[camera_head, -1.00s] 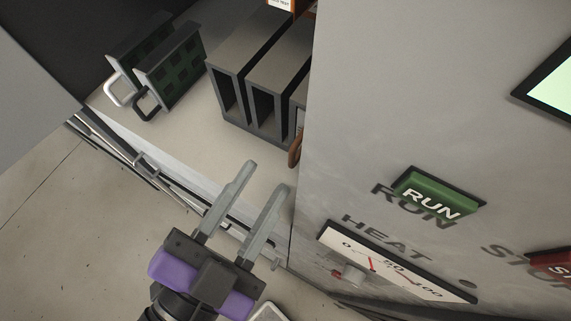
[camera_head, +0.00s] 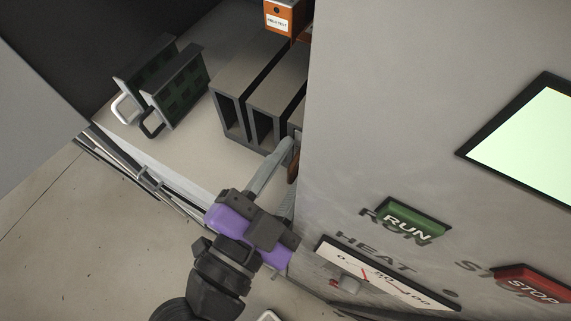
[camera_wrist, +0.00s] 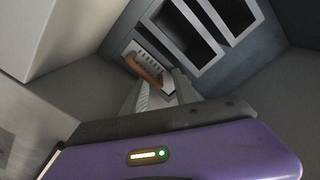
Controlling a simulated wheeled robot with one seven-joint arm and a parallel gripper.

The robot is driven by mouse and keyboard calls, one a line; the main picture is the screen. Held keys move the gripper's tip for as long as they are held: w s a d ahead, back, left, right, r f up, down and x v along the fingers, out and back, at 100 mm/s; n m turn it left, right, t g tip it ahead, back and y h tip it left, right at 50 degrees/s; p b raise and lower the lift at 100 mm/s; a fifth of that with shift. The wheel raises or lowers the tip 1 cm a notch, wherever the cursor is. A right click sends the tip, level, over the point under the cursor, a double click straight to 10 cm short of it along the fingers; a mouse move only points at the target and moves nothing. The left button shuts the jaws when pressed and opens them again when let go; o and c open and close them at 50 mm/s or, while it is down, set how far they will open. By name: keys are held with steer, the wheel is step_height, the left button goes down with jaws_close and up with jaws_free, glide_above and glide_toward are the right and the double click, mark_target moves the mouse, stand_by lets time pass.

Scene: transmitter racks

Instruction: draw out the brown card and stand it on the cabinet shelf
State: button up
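The brown card shows mostly as a brown handle (camera_head: 293,168), at the right end of the grey slotted rack (camera_head: 232,88), partly hidden by the cabinet front. In the wrist view its brown handle (camera_wrist: 143,68) stands on a pale vented faceplate, beside two dark empty slots. My gripper (camera_head: 290,160) is at the rack's front with its fingers apart, reaching to the handle. In the wrist view the fingertips (camera_wrist: 160,82) are close to the handle; I cannot tell whether they touch it. The cabinet shelf (camera_head: 190,150) is the pale surface under the rack.
Two green cards stand on the shelf at left, one with a white handle (camera_head: 124,108), one with a black handle (camera_head: 152,124). An orange box (camera_head: 283,18) is behind the rack. The cabinet front (camera_head: 400,110) with RUN button (camera_head: 412,220) and heat gauge (camera_head: 375,275) stands close at right.

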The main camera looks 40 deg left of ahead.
jaws_close()
steer(key=shift+s, duration=0.4)
steer(key=shift+s+d+b, duration=0.1)
steer(key=shift+s+b, duration=0.2)
steer(key=shift+s, duration=0.05)
steer(key=shift+b+v, duration=0.85)
steer(key=shift+v, duration=1.6)
steer(key=shift+b+v, duration=0.3)
steer(key=shift+v, duration=0.45)
